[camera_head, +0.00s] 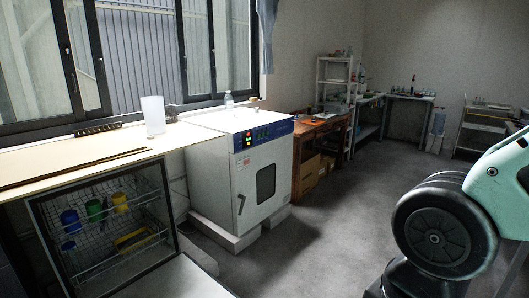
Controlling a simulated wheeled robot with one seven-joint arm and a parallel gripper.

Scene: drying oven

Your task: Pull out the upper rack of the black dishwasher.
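The black dishwasher (172,215) stands at the lower left under a pale countertop, with its front open. Its upper rack (143,207) of thin wire sits inside the cavity and holds a blue mug (70,221), a green mug (94,211) and a yellow mug (119,202). A lower rack (100,267) is below, with a yellow item (133,239) near it. A flat light panel (180,280), apparently the lowered door, extends in front of the opening. My gripper is not in view; only part of my arm shows at the right edge.
A white drying oven (222,180) stands right of the dishwasher with its door shut. The countertop (90,160) carries a white cylinder (153,116) and a long dark strip. A wooden table (316,130) and shelves are farther back. The grey floor (330,220) in the middle is clear.

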